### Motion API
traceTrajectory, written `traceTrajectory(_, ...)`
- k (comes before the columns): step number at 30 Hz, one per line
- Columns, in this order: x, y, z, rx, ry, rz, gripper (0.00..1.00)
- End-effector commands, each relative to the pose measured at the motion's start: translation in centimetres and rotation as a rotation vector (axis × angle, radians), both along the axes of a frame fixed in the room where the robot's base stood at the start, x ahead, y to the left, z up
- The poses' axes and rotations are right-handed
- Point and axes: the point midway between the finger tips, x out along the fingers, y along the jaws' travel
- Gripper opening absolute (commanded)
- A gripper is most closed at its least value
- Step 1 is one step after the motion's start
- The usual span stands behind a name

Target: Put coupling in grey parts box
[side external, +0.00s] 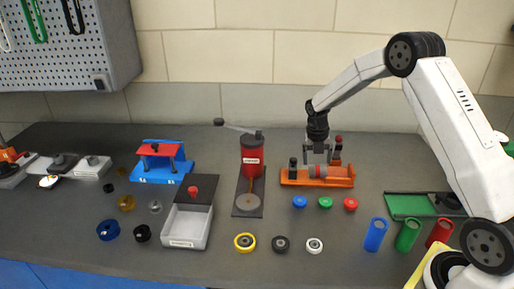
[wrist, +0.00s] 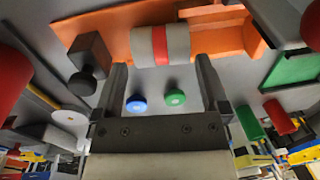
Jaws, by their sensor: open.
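The coupling, a light grey cylinder with a red band (side external: 318,171), lies on its side in an orange holder (side external: 290,182). In the wrist view the coupling (wrist: 146,48) lies just beyond my fingertips, roughly centred between them. My gripper (side external: 317,161) is open, pointing down, right above the coupling; it also shows in the wrist view (wrist: 160,66). I cannot tell whether the fingers touch the coupling. The grey parts box (side external: 187,243) stands left of the middle of the bench. A dark lid with a red knob (side external: 192,190) covers its rear part; the visible front part looks empty.
A red hand press (side external: 252,155) with a long lever stands between the box and the holder. Blue, green and red caps (side external: 325,203) lie in front of the holder. Several rings (side external: 245,242) line the front. Coloured tubes (side external: 407,235) stand at right, near a green tray (side external: 405,206).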

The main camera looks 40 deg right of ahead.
Motion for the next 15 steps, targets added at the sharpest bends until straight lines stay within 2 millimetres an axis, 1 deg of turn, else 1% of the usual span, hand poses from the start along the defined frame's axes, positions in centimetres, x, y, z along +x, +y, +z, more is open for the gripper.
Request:
traceTrajectory(9,-0.5,-0.2,-3.4,0.001,0.002,-0.001,0.94)
traceTrajectory(12,-0.6,-0.3,-4.3,-0.001,0.001,-0.002,0.94)
traceTrajectory(15,-0.6,-0.3,-4.7,-0.002,-0.002,-0.002,0.94)
